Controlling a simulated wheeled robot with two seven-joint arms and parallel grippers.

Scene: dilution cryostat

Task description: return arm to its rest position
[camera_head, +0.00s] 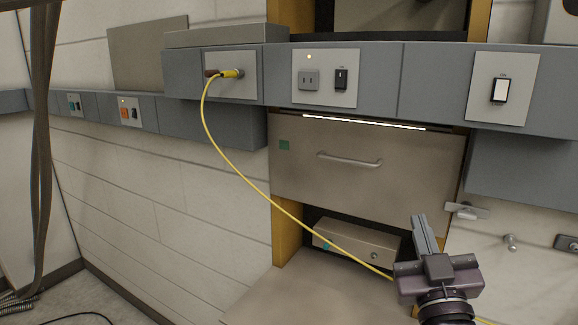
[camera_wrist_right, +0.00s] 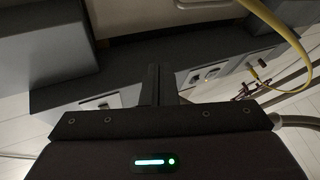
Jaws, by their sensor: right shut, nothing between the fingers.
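My right gripper (camera_head: 424,232) is at the lower right of the head view, in front of the cabinet, pointing up. Its fingers are together and hold nothing. In the right wrist view the shut fingers (camera_wrist_right: 157,84) stand up at the middle, with the grey wall trunking behind them. No object touches the fingertips. My left gripper is not in view.
A yellow cable (camera_head: 236,165) runs from a wall socket plate (camera_head: 231,85) down behind my right gripper. A steel drawer front (camera_head: 365,170) with a handle sits above a metal box (camera_head: 357,242). Switch panels (camera_head: 326,78) line the grey trunking. Dark hoses (camera_head: 41,150) hang at left.

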